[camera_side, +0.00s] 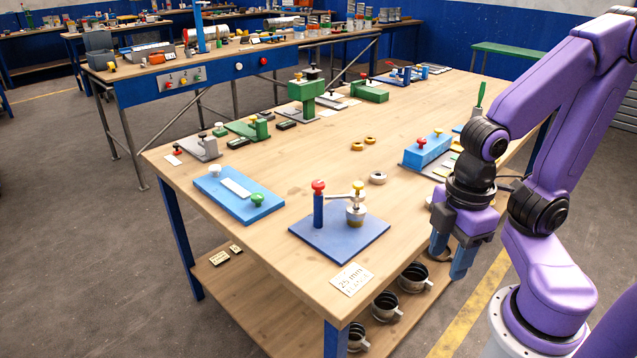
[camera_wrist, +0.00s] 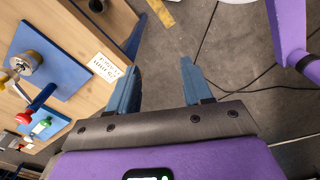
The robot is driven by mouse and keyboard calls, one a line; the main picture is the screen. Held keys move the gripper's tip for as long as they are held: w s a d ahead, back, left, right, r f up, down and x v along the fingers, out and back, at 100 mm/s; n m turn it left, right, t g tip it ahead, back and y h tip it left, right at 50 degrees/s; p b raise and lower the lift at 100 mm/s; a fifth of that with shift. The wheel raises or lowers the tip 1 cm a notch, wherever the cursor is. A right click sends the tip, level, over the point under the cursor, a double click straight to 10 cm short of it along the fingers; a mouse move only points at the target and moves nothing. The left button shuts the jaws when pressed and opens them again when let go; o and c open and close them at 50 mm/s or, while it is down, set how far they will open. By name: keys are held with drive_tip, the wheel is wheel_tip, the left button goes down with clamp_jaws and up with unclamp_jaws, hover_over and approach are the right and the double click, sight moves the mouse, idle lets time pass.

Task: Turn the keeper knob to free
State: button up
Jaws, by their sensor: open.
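A blue square plate (camera_side: 345,243) near the table's front carries a blue post with a red knob (camera_side: 318,186) and a metal cylinder (camera_side: 356,213) topped by a yellow knob (camera_side: 358,187). A thin metal arm (camera_side: 340,197) links post and cylinder. No label shows which knob is the keeper knob. The plate (camera_wrist: 62,52) and cylinder (camera_wrist: 27,62) also appear at the left of the wrist view. My gripper (camera_side: 452,254) is open and empty, pointing down beyond the table's right edge, apart from the fixture. Its two blue fingers (camera_wrist: 160,72) stand apart over the floor in the wrist view.
A "25 mm" card (camera_side: 351,280) lies in front of the plate. A light-blue plate with a green knob (camera_side: 257,199) is to its left. Metal cups (camera_side: 385,306) stand on the lower shelf.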

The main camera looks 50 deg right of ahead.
drive_tip(key=shift+o, duration=0.3)
drive_tip(key=w+a+r+m, duration=0.3)
drive_tip(key=w+m, duration=0.1)
drive_tip(key=w, duration=0.4)
drive_tip(key=shift+a+r, duration=0.2)
wheel_tip(320, 180, up, 8)
drive_tip(key=m, duration=1.8)
hover_over(318, 183)
wheel_tip(318, 183, down, 16)
drive_tip(key=shift+f, duration=0.25)
drive_tip(key=c, duration=1)
drive_tip(key=shift+c, duration=0.2)
